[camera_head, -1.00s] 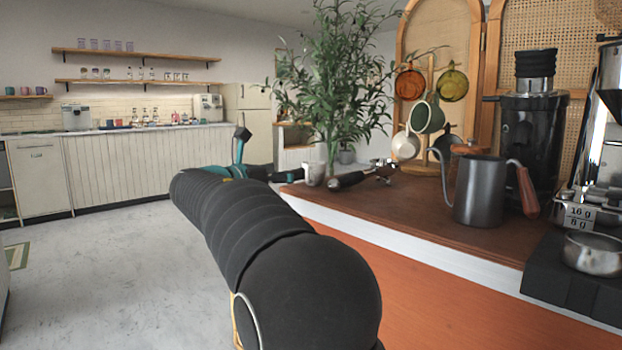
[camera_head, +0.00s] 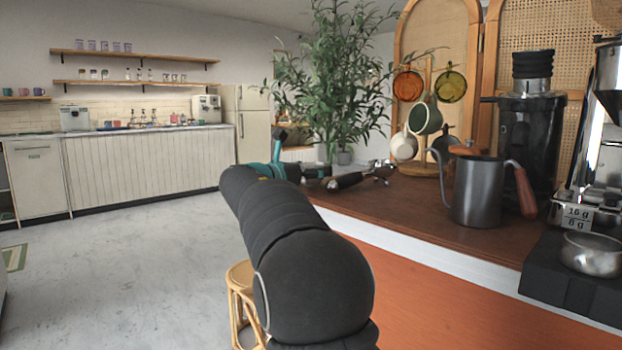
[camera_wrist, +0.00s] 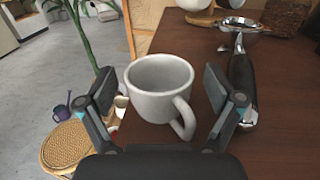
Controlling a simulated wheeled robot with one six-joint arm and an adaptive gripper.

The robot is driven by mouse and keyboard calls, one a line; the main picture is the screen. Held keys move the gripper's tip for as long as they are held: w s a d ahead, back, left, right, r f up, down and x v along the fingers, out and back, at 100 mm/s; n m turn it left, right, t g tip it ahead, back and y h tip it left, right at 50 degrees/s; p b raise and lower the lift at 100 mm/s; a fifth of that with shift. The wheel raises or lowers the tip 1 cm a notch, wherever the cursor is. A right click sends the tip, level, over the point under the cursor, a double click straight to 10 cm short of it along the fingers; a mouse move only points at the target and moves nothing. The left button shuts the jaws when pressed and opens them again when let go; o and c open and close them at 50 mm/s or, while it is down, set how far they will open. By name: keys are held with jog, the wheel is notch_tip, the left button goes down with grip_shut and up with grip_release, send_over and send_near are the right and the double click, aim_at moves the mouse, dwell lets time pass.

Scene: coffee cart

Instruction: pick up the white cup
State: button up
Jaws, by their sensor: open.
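The white cup (camera_wrist: 155,108) stands upright near the corner of the brown counter in the wrist view, its handle toward the lower right. My gripper (camera_wrist: 159,84) is open, with one finger on each side of the cup. I see no clear contact between the fingers and the cup. In the head view the cup is hidden behind my arm. Another white cup (camera_head: 404,146) hangs on the wooden rack.
A portafilter (camera_wrist: 241,85) with a black handle lies close to the right finger. A grey kettle (camera_head: 476,192) and a black grinder (camera_head: 530,140) stand farther right. A wicker stool (camera_wrist: 75,145) is below the counter edge. A plant (camera_head: 335,85) stands behind.

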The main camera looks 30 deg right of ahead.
jog(key=c, duration=1.3)
jog(key=shift+r, duration=0.1)
jog(key=shift+r, duration=0.5)
jog(key=r, duration=0.1)
jog(key=r+p, duration=0.1)
jog(key=r, duration=0.1)
jog(key=shift+s+r, duration=0.2)
jog(key=shift+r, duration=0.05)
jog(key=s+d+r, duration=0.2)
jog(key=s+r, duration=0.4)
jog(key=s, duration=0.5)
jog(key=shift+d+r, duration=0.15)
jog(key=shift+d, duration=0.1)
